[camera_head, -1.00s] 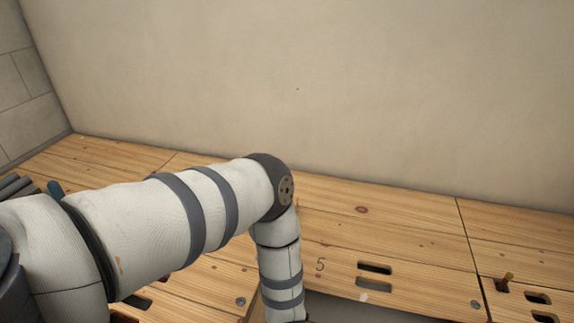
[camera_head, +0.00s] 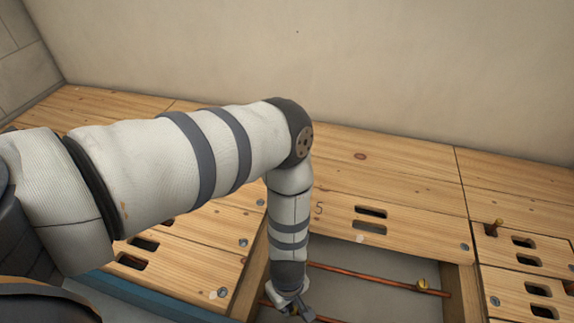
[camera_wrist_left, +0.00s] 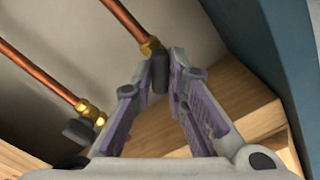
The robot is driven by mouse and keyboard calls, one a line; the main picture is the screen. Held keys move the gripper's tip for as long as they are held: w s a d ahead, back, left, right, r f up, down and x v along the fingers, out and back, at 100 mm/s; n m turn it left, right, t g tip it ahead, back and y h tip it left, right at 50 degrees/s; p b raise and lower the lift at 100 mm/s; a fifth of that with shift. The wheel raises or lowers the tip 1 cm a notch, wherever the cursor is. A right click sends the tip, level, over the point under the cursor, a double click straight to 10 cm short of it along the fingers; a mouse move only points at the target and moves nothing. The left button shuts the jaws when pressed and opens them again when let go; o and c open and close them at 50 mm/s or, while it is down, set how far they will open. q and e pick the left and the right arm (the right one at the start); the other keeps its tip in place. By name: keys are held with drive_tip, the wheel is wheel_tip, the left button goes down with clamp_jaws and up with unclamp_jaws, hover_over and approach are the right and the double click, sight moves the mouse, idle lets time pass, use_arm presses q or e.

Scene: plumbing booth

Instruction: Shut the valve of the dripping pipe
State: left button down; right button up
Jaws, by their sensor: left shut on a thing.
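My left gripper (camera_head: 291,304) reaches down into an opening in the wooden floor, small and partly cut off in the head view. In the left wrist view its two purple-grey fingers (camera_wrist_left: 160,66) are closed around a dark valve knob (camera_wrist_left: 157,78), which sits on a brass fitting (camera_wrist_left: 151,47) at the end of a copper pipe (camera_wrist_left: 124,16). A second copper pipe (camera_wrist_left: 40,72) carries another brass fitting (camera_wrist_left: 91,112) with a dark knob (camera_wrist_left: 78,131), beside the gripper and apart from it. No drip can be made out. My right gripper is not in view.
The opening shows a copper pipe (camera_head: 365,273) with a brass fitting (camera_head: 421,285). Wooden panels (camera_head: 410,187) with slots surround it, one marked 5. A brass stub (camera_head: 495,229) stands at the right. A beige wall (camera_head: 330,60) closes off the back.

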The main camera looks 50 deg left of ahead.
use_arm(q)
drive_tip(key=m, duration=0.5)
drive_tip(key=shift+m, duration=0.3)
drive_tip(key=shift+m+p, duration=0.4)
drive_tip(key=shift+m, duration=1.8)
drive_tip(key=c, duration=1.6)
unclamp_jaws()
drive_tip(key=shift+r, duration=0.1)
wheel_tip(320, 180, up, 12)
drive_tip(key=shift+f, duration=0.1)
